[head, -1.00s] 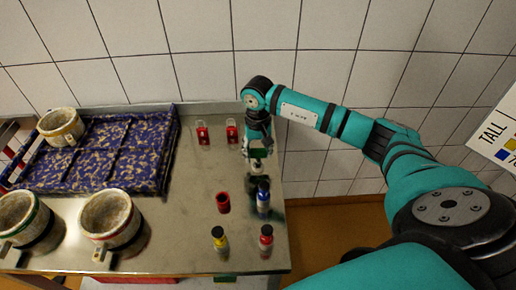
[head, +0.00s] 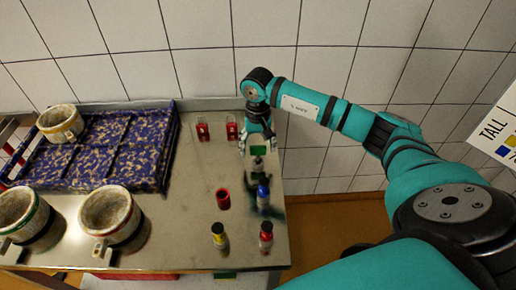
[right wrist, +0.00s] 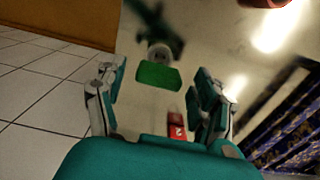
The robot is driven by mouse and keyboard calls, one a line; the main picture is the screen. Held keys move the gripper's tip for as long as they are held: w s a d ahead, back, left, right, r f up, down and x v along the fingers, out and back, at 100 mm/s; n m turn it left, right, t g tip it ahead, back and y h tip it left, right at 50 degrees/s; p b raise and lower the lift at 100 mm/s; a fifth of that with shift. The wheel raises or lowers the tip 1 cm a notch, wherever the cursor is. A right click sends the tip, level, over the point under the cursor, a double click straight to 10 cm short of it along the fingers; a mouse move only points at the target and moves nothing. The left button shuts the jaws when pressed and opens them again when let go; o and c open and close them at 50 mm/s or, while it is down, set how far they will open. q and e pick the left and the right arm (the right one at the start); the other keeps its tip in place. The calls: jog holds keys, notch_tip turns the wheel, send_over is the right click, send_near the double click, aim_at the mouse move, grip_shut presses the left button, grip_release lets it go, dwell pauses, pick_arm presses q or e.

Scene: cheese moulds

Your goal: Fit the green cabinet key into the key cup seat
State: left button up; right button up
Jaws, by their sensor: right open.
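The green cabinet key (head: 258,150) shows as a flat green head near the table's right edge in the head view. It also shows in the right wrist view (right wrist: 158,76), in front of the fingertips. A small grey round piece, seemingly the key cup seat (head: 258,164), lies directly under the green head; it shows in the wrist view too (right wrist: 160,53). The key's shaft is hidden, so I cannot tell how deep it sits. My right gripper (head: 257,137) is open behind the key, its fingers (right wrist: 156,95) apart on either side, not touching it. My left gripper is not in view.
Two red pieces (head: 202,132) (head: 232,129) stand behind left of the gripper. A red cup (head: 223,199), a blue-topped bottle (head: 263,195) and yellow and red bottles (head: 218,236) (head: 266,237) stand in front. A blue tray (head: 172,150) and cheese moulds (head: 110,218) are left.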

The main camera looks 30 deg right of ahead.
notch_tip(320, 180, up, 11)
jog(key=b, duration=0.2)
jog(key=shift+b, duration=0.35)
jog(key=shift+f, duration=0.1)
dwell(0.4)
